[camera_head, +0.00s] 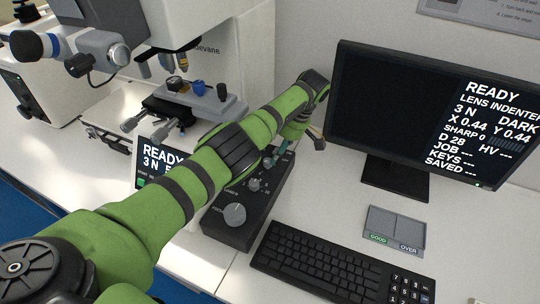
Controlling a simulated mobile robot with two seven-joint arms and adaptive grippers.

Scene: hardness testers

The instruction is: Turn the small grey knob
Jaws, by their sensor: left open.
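My left gripper (274,156) is open above the rear of the box, pointing down, beyond the small knob in the picture. My green left arm crosses from the lower left and hides part of the box. Whether the fingers touch anything on the box is hard to tell at this size. My right gripper is out of view.
A monitor (375,118) reading READY stands at the right, behind a black keyboard (325,262). A grey tray (396,228) marked GOOD and OVER lies between them. A hardness tester with a specimen stage (195,102) stands at the left. A small display (152,165) is partly behind my arm.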

